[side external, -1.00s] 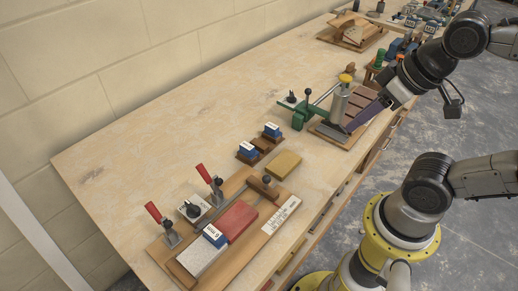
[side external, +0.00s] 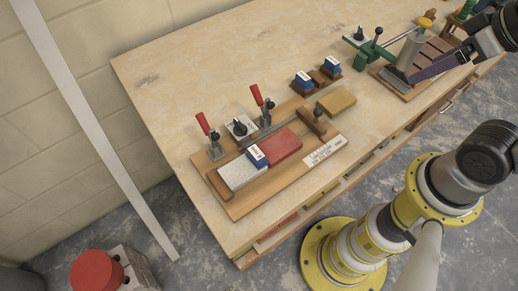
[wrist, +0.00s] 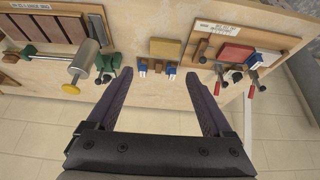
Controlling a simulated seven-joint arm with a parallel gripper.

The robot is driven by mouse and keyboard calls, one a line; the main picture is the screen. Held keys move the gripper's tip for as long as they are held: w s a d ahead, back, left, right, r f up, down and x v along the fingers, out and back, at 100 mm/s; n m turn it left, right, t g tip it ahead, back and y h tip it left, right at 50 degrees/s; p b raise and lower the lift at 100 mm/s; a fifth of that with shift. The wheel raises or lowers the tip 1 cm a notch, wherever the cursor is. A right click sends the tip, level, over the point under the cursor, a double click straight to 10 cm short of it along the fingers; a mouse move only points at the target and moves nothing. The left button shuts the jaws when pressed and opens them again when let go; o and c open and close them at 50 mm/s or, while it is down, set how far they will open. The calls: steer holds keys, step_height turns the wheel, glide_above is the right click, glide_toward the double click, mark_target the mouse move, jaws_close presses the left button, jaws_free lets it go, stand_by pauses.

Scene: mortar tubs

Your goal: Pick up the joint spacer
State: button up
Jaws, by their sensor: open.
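Blue blocks with white labels look like the joint spacers. One blue block (side external: 257,156) sits between a pale grey block (side external: 238,176) and a red block (side external: 284,147) in the wooden jig. Two more stand in a small brown rack (side external: 317,77), a left one (side external: 304,79) and a right one (side external: 331,65). The rack's blue blocks also show in the wrist view (wrist: 171,72), beyond my fingertips. My gripper (wrist: 158,74) is open and empty, its dark purple fingers wide apart. In the side view it hangs near a grey cylinder, to the right of the rack.
The jig (side external: 235,207) carries two red-handled clamps. A green stand (side external: 366,48) and the grey cylinder (side external: 409,48) are close to my gripper. The bench's left part is clear.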

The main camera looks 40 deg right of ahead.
steer(key=w+a+r+n, duration=0.3)
steer(key=w+r+n, duration=0.3)
steer(key=n, duration=0.1)
steer(key=n+g, duration=0.6)
steer(key=n, duration=0.5)
glide_above(256, 152)
step_height(256, 152, down, 10)
step_height(256, 152, down, 14)
steer(key=shift+r, duration=0.2)
jaws_close()
steer(key=shift+r, duration=0.1)
